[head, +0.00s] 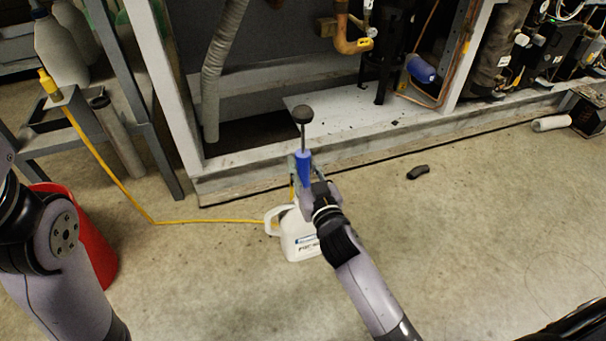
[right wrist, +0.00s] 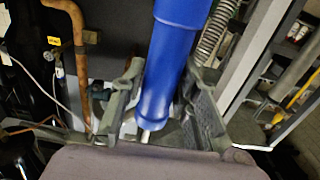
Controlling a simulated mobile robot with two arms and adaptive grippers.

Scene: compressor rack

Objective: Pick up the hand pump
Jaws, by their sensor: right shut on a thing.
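The hand pump (head: 303,166) has a blue body, a thin rod and a dark round knob on top. It stands about upright in the head view, in front of the rack. My right gripper (head: 306,184) is shut around its blue body. In the right wrist view the blue body (right wrist: 172,60) runs between the two fingers of the gripper (right wrist: 160,105). A white jug (head: 298,236) stands on the floor behind and below my right gripper, partly hidden by it. The pump's lower end is hidden in the head view. My left arm shows at the left edge; its gripper is out of view.
A yellow hose (head: 190,221) runs from the cart (head: 130,118) across the floor to near the jug. A red bin (head: 92,245) stands at the left. The rack's base rail (head: 390,152) lies behind the pump. A small black piece (head: 418,172) lies on open floor.

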